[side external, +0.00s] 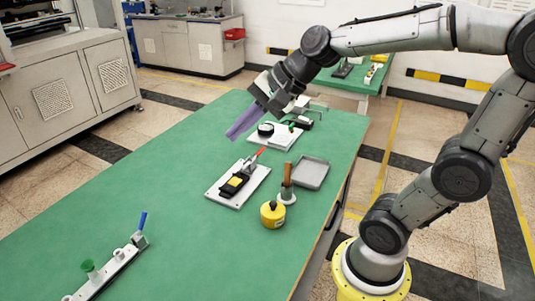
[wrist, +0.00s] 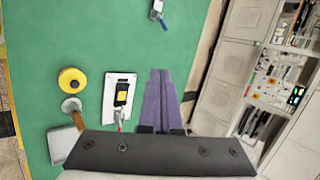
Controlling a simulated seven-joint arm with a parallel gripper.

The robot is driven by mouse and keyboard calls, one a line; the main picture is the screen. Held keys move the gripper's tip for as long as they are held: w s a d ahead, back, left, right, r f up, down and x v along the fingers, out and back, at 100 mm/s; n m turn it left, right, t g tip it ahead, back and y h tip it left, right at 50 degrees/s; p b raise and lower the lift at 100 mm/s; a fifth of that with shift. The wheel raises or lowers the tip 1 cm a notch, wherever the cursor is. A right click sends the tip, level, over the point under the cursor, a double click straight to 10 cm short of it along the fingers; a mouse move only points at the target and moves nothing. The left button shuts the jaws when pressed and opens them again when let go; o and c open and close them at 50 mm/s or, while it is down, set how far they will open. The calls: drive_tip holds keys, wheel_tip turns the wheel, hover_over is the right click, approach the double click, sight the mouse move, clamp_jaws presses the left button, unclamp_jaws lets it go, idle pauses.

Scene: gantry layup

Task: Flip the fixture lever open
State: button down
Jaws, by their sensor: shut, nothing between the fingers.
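A white plate (side external: 222,196) lies mid-table and carries a black device with a yellow top (side external: 236,183). A red-tipped lever (side external: 259,153) rises at its far end; the wrist view also shows this lever (wrist: 121,120), partly hidden by the gripper body. A second lever with a blue handle (side external: 142,221) stands up at the end of a white rail (side external: 108,270) at the table's near left; it also shows at the top of the wrist view (wrist: 157,9). My gripper (side external: 231,136) has purple fingers, shut and empty, above the table and apart from both levers.
A yellow round container (side external: 272,215), an upright brown-handled tool (side external: 287,178) and a grey tray (side external: 311,173) stand right of the plate. Another white plate with a black round part (side external: 266,129) lies behind.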

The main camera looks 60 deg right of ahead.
drive_tip(key=w+d+f+m, duration=0.3)
drive_tip(key=w+d+m, duration=0.5)
drive_tip(key=w+d, duration=0.1)
drive_tip(key=m+h, duration=0.3)
drive_tip(key=m, duration=1)
approach(260, 152)
drive_tip(key=s+d, duration=0.2)
drive_tip(key=shift+a+f, duration=0.1)
drive_tip(key=shift+f, duration=0.1)
drive_tip(key=x, duration=1)
drive_tip(key=shift+s+f, duration=0.1)
drive_tip(key=shift+s, duration=0.05)
